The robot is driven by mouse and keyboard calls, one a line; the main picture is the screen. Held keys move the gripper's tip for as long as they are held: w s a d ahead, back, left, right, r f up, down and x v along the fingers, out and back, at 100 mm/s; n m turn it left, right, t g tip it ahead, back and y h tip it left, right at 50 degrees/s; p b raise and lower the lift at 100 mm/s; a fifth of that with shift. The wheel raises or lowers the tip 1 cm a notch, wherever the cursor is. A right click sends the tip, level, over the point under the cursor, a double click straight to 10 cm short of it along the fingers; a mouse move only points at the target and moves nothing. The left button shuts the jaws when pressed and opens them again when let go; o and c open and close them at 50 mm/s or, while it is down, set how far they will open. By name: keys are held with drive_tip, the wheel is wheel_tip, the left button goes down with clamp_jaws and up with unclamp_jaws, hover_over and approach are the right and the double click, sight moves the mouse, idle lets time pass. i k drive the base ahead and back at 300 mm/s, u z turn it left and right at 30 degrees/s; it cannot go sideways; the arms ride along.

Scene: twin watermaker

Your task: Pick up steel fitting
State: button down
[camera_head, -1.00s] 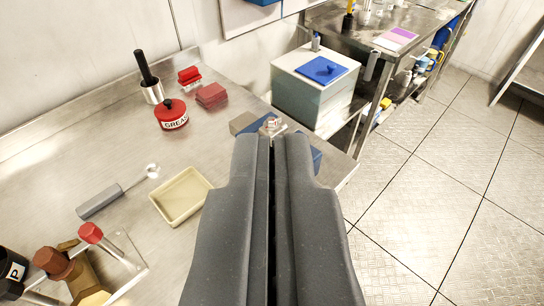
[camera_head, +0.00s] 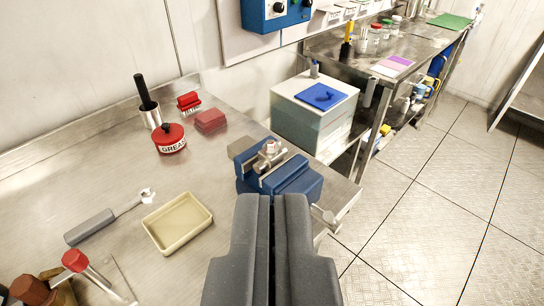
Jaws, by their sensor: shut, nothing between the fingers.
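My gripper (camera_head: 272,198) is shut and empty, at the bottom middle of the view. Its fingertips appear just below the vise in the picture and hide part of the vise's lower front. The fitting itself is in clear view above the fingertips.
A cream tray (camera_head: 177,222) lies left of my gripper, with a grey-handled tool (camera_head: 108,217) beside it. The bench's right edge drops to open tiled floor.

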sight(267, 160)
drive_tip(key=z, duration=1.75)
drive_tip(key=k, duration=1)
drive_tip(key=u, duration=0.95)
drive_tip(key=i, duration=1)
drive_tip(key=z, duration=0.05)
